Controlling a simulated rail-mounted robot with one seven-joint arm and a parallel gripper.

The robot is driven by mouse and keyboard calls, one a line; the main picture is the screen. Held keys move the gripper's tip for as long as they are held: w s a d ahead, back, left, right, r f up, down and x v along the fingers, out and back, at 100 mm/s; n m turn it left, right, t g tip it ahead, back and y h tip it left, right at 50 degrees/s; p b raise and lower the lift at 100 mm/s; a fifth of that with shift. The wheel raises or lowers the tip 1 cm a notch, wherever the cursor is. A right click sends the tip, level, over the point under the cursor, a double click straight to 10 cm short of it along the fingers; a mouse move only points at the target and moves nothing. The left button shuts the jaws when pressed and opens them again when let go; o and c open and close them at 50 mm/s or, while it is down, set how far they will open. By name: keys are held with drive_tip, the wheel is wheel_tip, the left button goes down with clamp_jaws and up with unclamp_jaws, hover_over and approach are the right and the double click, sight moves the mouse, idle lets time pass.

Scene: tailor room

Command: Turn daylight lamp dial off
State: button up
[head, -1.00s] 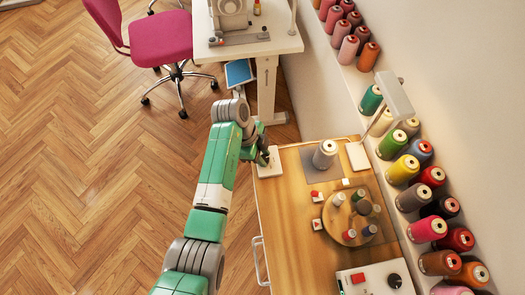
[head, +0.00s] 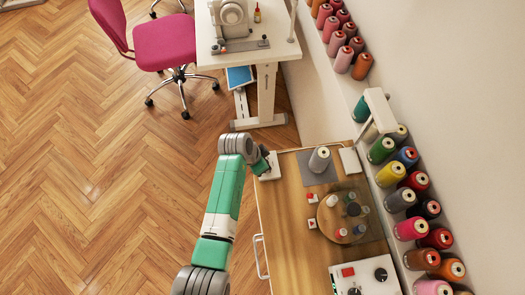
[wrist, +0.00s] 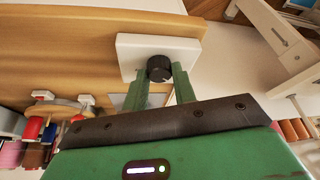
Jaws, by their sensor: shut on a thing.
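A small white box (head: 270,172) stands at the far left corner of the wooden table. Its black round dial (wrist: 159,68) faces the wrist camera. My gripper (wrist: 161,84) has its two green fingers on either side of the dial, shut on it. In the head view my gripper (head: 263,164) is at the white box and hides the dial. The white lamp (head: 380,110) stands at the table's far right corner. The dial's markings cannot be read.
A white unit with a black knob (head: 366,276) is at the near end. Thread cones (head: 400,201) line the wall.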

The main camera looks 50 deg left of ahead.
drive_tip(key=shift+r+n, duration=0.1)
drive_tip(key=shift+n, duration=0.4)
drive_tip(key=o, duration=1)
drive_tip(key=p+v, duration=0.2)
drive_tip(key=v, duration=0.5)
drive_tip(key=shift+s+r, duration=0.2)
drive_tip(key=shift+r, duration=0.1)
drive_tip(key=shift+d, duration=0.1)
